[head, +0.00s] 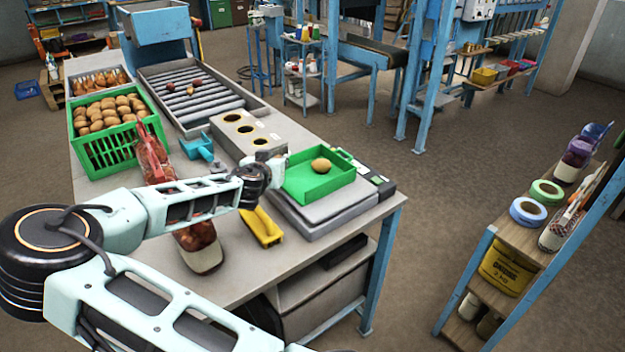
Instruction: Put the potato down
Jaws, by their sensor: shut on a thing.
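A brown potato (320,165) lies in a shallow green tray (306,190), which sits on a grey scale-like platform (325,212) at the right end of the workbench. My gripper (275,172) is just left of the tray, partly hidden behind my dark wrist. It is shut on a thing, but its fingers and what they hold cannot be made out. The potato in the tray shows apart from the gripper, with a gap between them. A green crate (108,155) heaped with more potatoes stands at the bench's left.
A grey block with round holes (243,134), a blue scoop (200,147) and a yellow scoop (262,228) are close to my arm. A roller tray (195,98) lies behind. A wooden shelf (540,230) stands at right across open floor.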

